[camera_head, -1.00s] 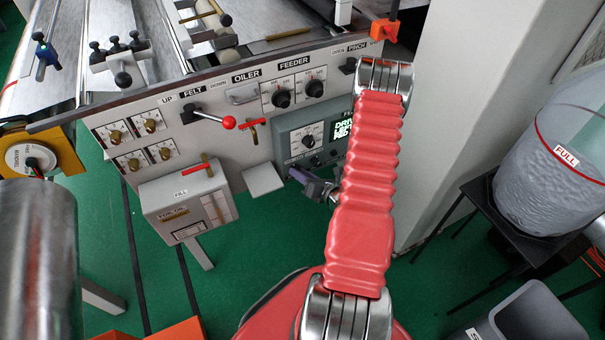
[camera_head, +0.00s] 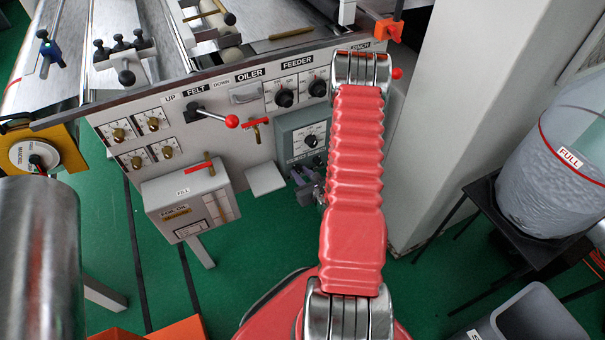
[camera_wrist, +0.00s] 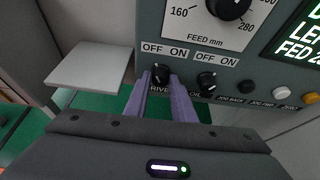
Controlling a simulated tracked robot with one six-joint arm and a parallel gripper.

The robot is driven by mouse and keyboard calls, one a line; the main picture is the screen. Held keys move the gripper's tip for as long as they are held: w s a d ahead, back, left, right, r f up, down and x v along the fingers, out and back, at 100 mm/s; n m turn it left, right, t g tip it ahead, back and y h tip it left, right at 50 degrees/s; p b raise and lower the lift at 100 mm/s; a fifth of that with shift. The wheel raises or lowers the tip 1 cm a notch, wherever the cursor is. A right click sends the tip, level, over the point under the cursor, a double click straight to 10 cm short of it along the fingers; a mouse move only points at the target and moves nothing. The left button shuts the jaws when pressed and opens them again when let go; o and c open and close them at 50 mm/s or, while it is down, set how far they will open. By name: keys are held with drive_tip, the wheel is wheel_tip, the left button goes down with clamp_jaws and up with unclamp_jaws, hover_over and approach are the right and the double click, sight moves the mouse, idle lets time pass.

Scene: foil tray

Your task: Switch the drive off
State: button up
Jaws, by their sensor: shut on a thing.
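The drive switch (camera_wrist: 160,73) is a small black knob under an OFF/ON label on the grey-green control panel (camera_wrist: 120,30). Its label below is partly covered by a finger. My gripper (camera_wrist: 161,80) has purple fingers, one on each side of this knob, shut on it. Which way the knob points I cannot tell. In the head view my gripper (camera_head: 306,178) is at the panel's lower edge, small and partly behind my arm.
Right of the drive switch is the oil switch (camera_wrist: 206,82), then black, white and orange buttons. Above is the feed dial (camera_wrist: 228,6). A grey shelf (camera_wrist: 88,68) juts out at left. In the head view a red-handled felt lever (camera_head: 212,115) and a small red tap (camera_head: 256,128) are near.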

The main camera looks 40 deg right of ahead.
drive_tip(key=o, duration=1)
